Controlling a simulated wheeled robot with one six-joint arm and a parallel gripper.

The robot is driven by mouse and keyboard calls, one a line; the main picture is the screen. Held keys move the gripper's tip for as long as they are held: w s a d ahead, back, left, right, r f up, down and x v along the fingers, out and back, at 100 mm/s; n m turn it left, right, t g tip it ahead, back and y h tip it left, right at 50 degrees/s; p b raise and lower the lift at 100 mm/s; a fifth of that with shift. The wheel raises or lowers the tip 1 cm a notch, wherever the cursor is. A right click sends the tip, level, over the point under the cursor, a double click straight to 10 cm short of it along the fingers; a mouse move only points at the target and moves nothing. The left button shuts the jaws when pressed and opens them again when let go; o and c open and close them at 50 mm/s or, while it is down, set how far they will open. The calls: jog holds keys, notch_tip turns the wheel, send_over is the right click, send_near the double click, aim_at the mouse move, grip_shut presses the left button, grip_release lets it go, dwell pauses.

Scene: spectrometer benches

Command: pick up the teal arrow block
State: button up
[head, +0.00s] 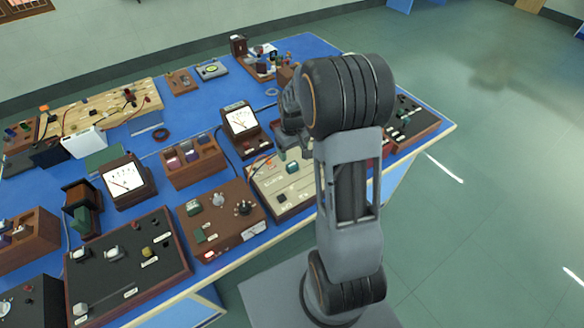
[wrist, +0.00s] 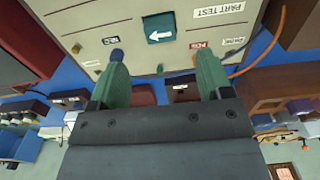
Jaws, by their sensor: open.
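The teal arrow block (wrist: 160,28) shows a white arrow on its face. It sits on a cream panel (wrist: 85,18) at the top middle of the wrist view. My gripper (wrist: 161,52) has two green fingers spread apart, with nothing between them. The block lies beyond the fingertips, between their lines, and is not touched. In the head view my gripper (head: 292,153) is low over the cream panel, partly hidden by my arm. I cannot tell for sure which small dark green piece there is the block.
A blue-topped bench (head: 225,95) carries several instruments. A brown box (head: 220,220) stands left of the panel, a dial meter (head: 240,118) behind it. An orange wire (wrist: 262,55) runs at the panel's right in the wrist view.

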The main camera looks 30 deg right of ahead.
aim_at(292, 165)
jog(key=shift+w+f+p, duration=0.15)
jog(key=shift+f+p, duration=0.6)
jog(key=shift+f, duration=3.35)
jog(key=c, duration=1.1)
